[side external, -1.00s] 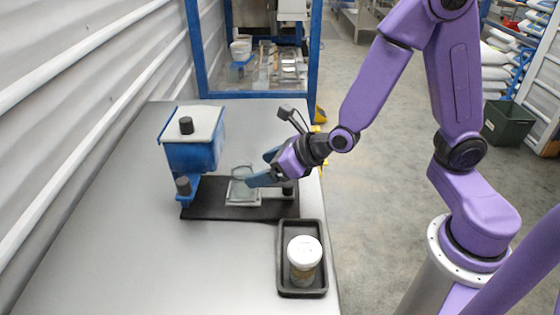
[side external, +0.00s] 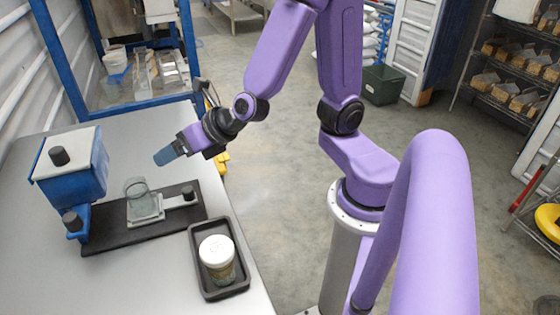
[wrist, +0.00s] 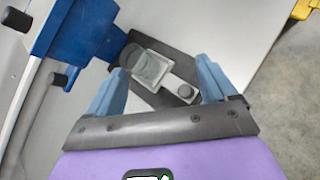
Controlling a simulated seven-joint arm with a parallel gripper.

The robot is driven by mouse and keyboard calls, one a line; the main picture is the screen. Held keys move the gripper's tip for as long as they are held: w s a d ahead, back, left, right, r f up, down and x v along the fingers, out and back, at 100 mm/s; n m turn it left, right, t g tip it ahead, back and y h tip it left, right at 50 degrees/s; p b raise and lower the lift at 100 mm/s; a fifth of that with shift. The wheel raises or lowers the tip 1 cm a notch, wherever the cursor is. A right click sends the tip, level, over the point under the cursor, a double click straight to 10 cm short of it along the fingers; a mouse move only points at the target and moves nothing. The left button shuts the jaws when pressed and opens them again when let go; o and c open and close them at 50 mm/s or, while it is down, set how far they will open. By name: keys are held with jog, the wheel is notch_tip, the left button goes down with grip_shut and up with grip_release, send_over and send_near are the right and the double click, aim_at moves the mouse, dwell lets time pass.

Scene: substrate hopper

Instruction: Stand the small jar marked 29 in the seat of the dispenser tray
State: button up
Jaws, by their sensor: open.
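A small jar (side external: 217,260) with a white lid and a brownish lower part stands upright in a black tray at the front right of the table. Its marking is too small to read. The dispenser tray (side external: 145,208) is a clear greenish piece on the black base plate, with a clear round ring rising from it and an arm to a dark knob. My gripper (side external: 165,156) is open and empty, above and behind the dispenser tray, away from the jar. In the wrist view, the dispenser tray (wrist: 153,69) shows between the two blue fingers of my gripper (wrist: 160,66).
The blue hopper (side external: 75,175) with a grey lid stands left of the dispenser tray, on the black base plate (side external: 105,235). The black holding tray (side external: 207,293) has raised walls around the jar. A blue frame (side external: 130,107) stands at the table's far end. The front left table is clear.

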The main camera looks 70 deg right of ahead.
jog(key=s+d+m+g+h, duration=0.4)
jog(key=s+d+m, duration=0.3)
jog(key=m, duration=0.6)
jog(key=s+a+m+g+y, duration=0.2)
jog(key=s+m+g, duration=0.4)
jog(key=s, duration=0.8)
jog(key=shift+s+a+m+y, duration=0.35)
jog(key=shift+a+m, duration=0.2)
jog(key=shift+m, duration=0.55)
